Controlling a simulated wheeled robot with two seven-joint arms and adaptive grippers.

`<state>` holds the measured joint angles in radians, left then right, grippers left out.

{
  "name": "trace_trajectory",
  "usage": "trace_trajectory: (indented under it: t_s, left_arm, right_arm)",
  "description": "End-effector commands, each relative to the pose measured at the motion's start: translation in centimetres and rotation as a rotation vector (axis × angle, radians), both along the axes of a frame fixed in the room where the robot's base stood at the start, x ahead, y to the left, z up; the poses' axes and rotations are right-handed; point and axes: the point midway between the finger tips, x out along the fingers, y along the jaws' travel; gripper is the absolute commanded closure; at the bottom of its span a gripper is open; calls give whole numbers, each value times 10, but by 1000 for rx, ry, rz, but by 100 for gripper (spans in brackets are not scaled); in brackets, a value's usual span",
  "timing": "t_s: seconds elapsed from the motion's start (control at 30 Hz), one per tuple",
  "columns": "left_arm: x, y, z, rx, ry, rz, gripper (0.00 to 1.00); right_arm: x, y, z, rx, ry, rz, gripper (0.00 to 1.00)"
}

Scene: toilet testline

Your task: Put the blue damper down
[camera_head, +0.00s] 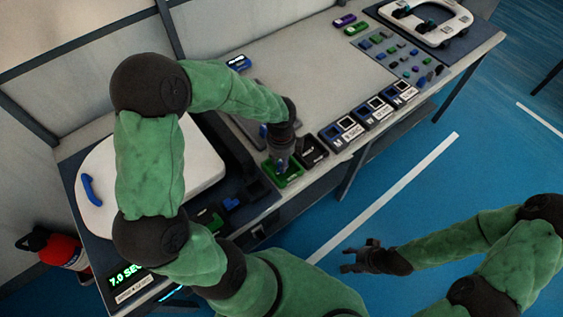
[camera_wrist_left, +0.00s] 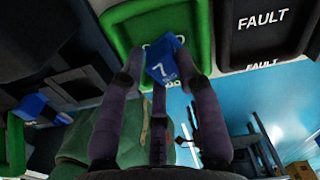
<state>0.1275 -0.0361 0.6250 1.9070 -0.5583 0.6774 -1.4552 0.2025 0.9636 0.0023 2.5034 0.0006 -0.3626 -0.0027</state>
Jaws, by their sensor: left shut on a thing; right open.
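My left gripper (camera_head: 281,156) is shut on the blue damper (camera_wrist_left: 165,62), which has a white 7 on it. In the wrist view the damper is between the fingertips (camera_wrist_left: 164,78), in front of the green tray (camera_wrist_left: 119,28). In the head view the gripper points down at this green tray (camera_head: 292,181) near the bench's front edge. The damper covers part of the tray's lettering. I cannot tell whether it touches the tray floor. My right gripper (camera_head: 350,260) is open and empty over the blue floor, away from the bench.
A black tray marked FAULT (camera_wrist_left: 260,40) stands right beside the green one. Several labelled trays (camera_head: 342,133) continue along the front edge. A white toilet lid (camera_head: 200,165) lies to the left under my left arm. Small parts (camera_head: 400,55) lie on a mat farther back.

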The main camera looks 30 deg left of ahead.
Motion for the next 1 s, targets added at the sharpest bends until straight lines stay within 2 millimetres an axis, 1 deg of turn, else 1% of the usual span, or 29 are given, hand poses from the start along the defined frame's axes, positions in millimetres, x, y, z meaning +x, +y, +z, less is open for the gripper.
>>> trace_trajectory:
  t_s: [0.03,0.07,0.3,0.47,0.5,0.53,0.57,0.87,1.0]
  left_arm:
    - [0,0,-8,0,1,0,99]
    - [0,0,-9,0,0,0,99]
    - [0,0,-8,0,-2,1,99]
    - [0,0,-13,0,-2,1,99]
    - [0,0,-12,0,-2,1,55]
    - [0,0,-12,0,-2,1,46]
    - [0,0,-12,0,-2,1,42]
    - [0,0,-11,0,-2,1,42]
    - [1,0,-3,0,-3,1,42]
  right_arm:
    - [0,0,-4,0,0,0,49]
    - [0,0,-4,0,0,0,49]
    - [0,0,-3,0,0,0,49]
    - [0,0,-5,0,0,0,49]
    - [0,0,-5,0,0,0,49]
    - [0,0,-5,0,0,0,49]
    - [0,0,-5,0,0,0,49]
    - [0,0,-4,0,0,0,49]
    - [0,0,-1,0,0,0,49]
